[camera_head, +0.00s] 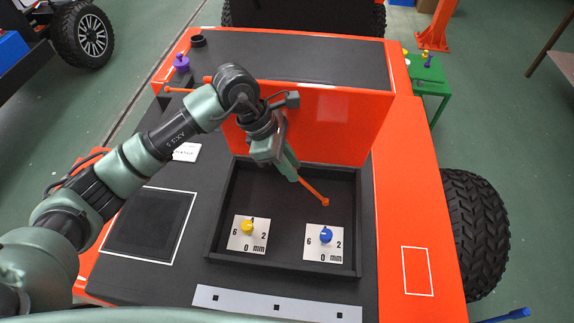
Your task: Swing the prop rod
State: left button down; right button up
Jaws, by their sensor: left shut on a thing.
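An orange rod (314,191) with a small ball end slants down to the right over the black recessed tray (212,215). It appears to be the prop rod. My left gripper (292,175) is shut on its upper part, and the fingers hide that portion. The ball end shows over the tray's middle; I cannot tell whether it touches anything. A second thin orange piece with a ball end (172,90) shows on the left, partly hidden behind my left arm. My right gripper is not in view.
A yellow knob (247,227) and a blue knob (326,236) stand on white dial cards in the tray. An orange box with a dark top (310,58) rises behind. A purple knob (181,63) is at upper left. The orange right deck (415,205) is clear.

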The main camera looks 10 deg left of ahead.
pick_arm(q)
jog(key=shift+d+r, duration=0.5)
jog(key=shift+d, duration=0.3)
jog(key=shift+d+r, duration=0.45)
jog(key=shift+d, duration=0.3)
jog(key=shift+d, duration=0.1)
jog(key=d, duration=0.2)
jog(key=d+r, duration=0.1)
jog(key=shift+d+b, duration=0.35)
jog(key=shift+d, duration=0.05)
jog(key=c, duration=1.2)
grip_release()
